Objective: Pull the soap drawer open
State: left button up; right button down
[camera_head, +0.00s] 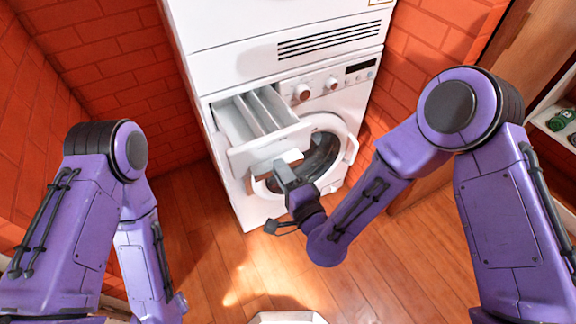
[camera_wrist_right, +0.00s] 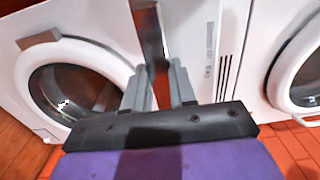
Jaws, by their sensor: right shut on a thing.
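The white soap drawer (camera_head: 238,156) is at the upper left of the lower white machine's front in the head view. It stands well out of the machine, and its long compartments (camera_head: 257,112) show from above. My right gripper (camera_head: 284,168) is at the drawer's front, shut on the drawer's handle area. In the right wrist view a narrow grey, edge-on piece of the drawer (camera_wrist_right: 150,38) runs down between the fingers of the right gripper (camera_wrist_right: 158,80). The fingers hide the exact contact. My left arm hangs at the left, with its gripper out of view.
The round door (camera_head: 322,158) of the lower machine is closed, just behind and below my right gripper. A second white machine (camera_head: 270,25) sits above. Brick walls (camera_head: 110,70) stand on both sides. The wooden floor (camera_head: 215,260) in front is mostly clear.

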jog(key=shift+s+f, duration=0.15)
jog(key=shift+f, duration=0.1)
jog(key=c, duration=1.3)
grip_release()
jog(key=o, duration=0.3)
jog(key=shift+w, duration=0.2)
jog(key=b+v, duration=0.2)
jog(key=v, duration=0.8)
jog(key=shift+s, duration=0.25)
